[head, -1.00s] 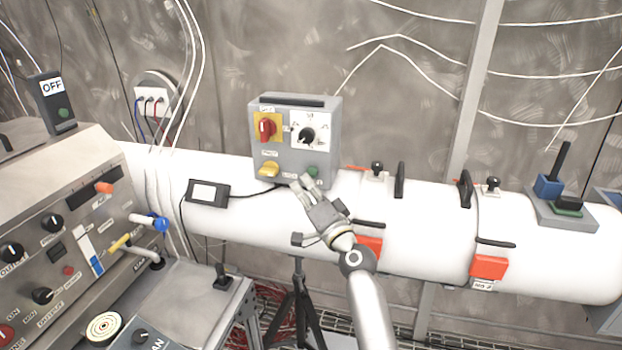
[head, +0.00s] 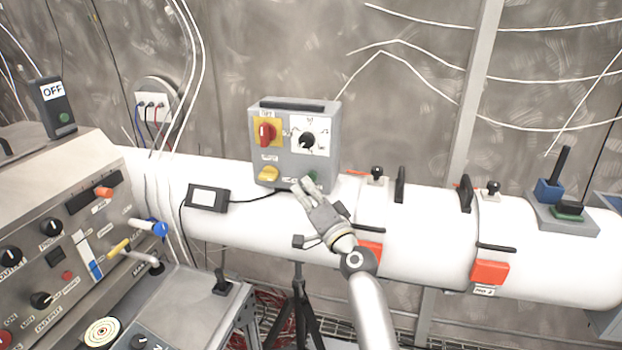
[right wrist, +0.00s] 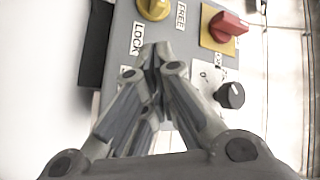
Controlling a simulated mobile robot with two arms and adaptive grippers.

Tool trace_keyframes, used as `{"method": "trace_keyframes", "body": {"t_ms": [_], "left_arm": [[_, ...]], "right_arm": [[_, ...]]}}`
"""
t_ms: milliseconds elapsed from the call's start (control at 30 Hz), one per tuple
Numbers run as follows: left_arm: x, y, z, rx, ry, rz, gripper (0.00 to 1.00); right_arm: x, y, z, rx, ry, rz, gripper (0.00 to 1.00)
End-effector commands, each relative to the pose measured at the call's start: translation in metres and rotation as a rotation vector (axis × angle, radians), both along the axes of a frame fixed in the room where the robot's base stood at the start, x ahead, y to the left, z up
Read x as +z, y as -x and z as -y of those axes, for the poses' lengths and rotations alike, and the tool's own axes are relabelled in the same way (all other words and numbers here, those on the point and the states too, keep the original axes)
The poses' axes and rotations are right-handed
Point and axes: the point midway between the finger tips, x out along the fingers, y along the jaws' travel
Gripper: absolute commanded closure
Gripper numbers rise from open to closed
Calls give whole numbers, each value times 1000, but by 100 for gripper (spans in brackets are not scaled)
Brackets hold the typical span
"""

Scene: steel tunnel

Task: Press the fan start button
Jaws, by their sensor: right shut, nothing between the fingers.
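A grey control box (head: 325,130) stands on the white pipe in the middle of the head view. A small green button (head: 312,176) sits low on the right of its face, partly behind my fingers. My right gripper (head: 303,184) is shut and empty, its fingertips at the box's lower edge beside the green button. Whether they touch it I cannot tell. In the right wrist view the shut fingertips (right wrist: 155,50) lie over the box face (right wrist: 180,35), and the green button is hidden there. My left gripper is not in view.
The box also bears a red switch (head: 265,132), a black dial (head: 307,139) and a yellow knob (head: 268,174). Clamps with black handles (head: 400,185) stand on the pipe to the right. A control console (head: 60,240) fills the left side.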

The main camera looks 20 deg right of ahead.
Motion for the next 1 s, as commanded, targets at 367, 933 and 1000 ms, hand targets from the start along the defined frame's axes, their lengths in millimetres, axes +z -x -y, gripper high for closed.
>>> {"method": "trace_keyframes", "body": {"t_ms": [367,933,1000], "left_arm": [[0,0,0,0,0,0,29],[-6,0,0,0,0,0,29],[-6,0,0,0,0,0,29]], "right_arm": [[0,0,0,0,0,0,100],[0,-7,5,0,0,0,100],[0,-7,5,0,0,0,100]]}}
